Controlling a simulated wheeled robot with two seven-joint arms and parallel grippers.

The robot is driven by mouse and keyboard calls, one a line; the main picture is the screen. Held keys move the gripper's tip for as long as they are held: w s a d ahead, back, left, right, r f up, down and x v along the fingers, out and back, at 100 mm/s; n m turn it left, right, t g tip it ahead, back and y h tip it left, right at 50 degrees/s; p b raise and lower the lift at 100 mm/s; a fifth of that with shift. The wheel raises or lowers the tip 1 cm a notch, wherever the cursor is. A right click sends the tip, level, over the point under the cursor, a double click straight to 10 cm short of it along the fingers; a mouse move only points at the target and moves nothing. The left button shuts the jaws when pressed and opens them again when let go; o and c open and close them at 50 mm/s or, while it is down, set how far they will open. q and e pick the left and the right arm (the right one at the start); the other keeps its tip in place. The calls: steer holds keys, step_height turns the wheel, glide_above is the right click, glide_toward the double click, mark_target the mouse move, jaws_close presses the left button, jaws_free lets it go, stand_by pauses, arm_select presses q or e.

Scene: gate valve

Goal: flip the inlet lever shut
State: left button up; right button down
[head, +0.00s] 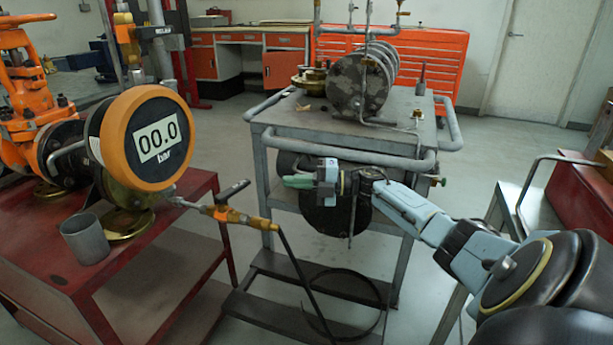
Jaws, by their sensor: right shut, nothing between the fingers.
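The inlet lever (233,190) is a short black handle on top of a small orange valve (228,214). It slants up to the right, roughly along the valve's line rather than square across it. A black hose (290,258) hangs from the valve's right end, and a thin metal fitting joins its left end to the gate valve's side. My right gripper (288,181) comes in from the right, with its green fingertips shut and empty. It points left toward the lever, and a clear gap shows between them. My left gripper is out of view.
A grey cup (86,240) stands on the red table (50,275). A grey cart (345,122) with a tank is behind my right arm. Air surrounds the lever's right side.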

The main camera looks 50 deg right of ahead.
steer(key=shift+s+d, duration=0.15)
steer(key=shift+d, duration=1.55)
